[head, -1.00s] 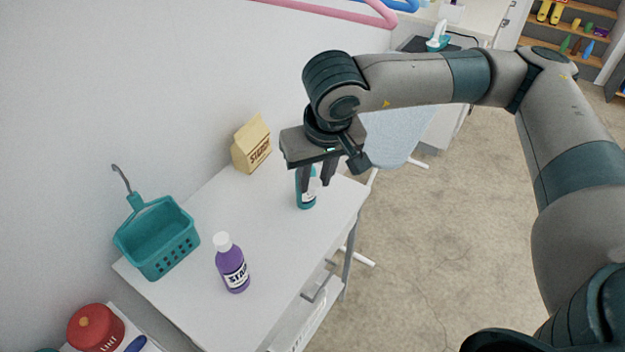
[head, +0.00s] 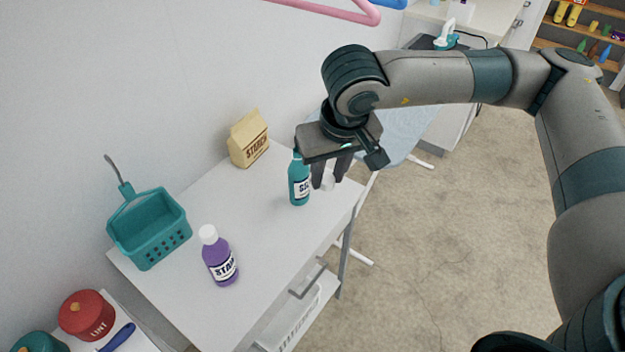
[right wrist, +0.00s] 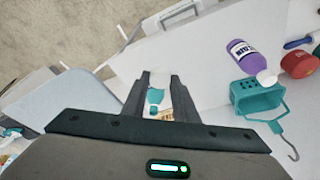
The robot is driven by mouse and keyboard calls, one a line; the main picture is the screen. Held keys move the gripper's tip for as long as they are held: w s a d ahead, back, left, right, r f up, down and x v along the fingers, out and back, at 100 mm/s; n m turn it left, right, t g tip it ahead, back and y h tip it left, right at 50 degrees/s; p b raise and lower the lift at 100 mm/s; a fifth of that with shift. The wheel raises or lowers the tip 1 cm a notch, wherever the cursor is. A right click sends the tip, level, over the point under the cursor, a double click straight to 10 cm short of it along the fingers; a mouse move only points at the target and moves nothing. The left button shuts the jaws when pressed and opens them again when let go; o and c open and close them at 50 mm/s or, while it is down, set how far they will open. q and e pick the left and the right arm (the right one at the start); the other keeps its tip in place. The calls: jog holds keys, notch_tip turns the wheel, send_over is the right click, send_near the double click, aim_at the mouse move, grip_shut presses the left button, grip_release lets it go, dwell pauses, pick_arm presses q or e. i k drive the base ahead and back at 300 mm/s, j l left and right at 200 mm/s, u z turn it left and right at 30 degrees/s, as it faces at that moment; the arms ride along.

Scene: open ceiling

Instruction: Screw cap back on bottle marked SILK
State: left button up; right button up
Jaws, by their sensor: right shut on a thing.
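The teal bottle (head: 299,183) stands upright on the white table. Its label shows a letter S; the rest of the label is hidden. It has no cap that I can make out, as its top is close behind my gripper. My right gripper (head: 330,182) is just right of the bottle, pointing down, shut on a small white cap (head: 327,183). In the right wrist view the cap (right wrist: 158,78) is between the fingers, with part of the teal bottle (right wrist: 154,100) showing beyond them. My left gripper is not in view.
A purple bottle (head: 220,258) with a white cap stands at the table's front. A teal basket (head: 150,232) is at the left, and a STARCH carton (head: 248,140) stands behind near the wall. A red LINT container (head: 86,315) is at lower left. The table's middle is clear.

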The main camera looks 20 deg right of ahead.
aim_at(298, 174)
jog(key=k+l, duration=0.1)
jog(key=l, duration=0.4)
jog(key=k+l, duration=0.1)
jog(key=l, duration=0.35)
jog(key=k+l, duration=0.1)
jog(key=l, duration=0.4)
jog(key=k+l, duration=0.15)
jog(key=l, duration=0.3)
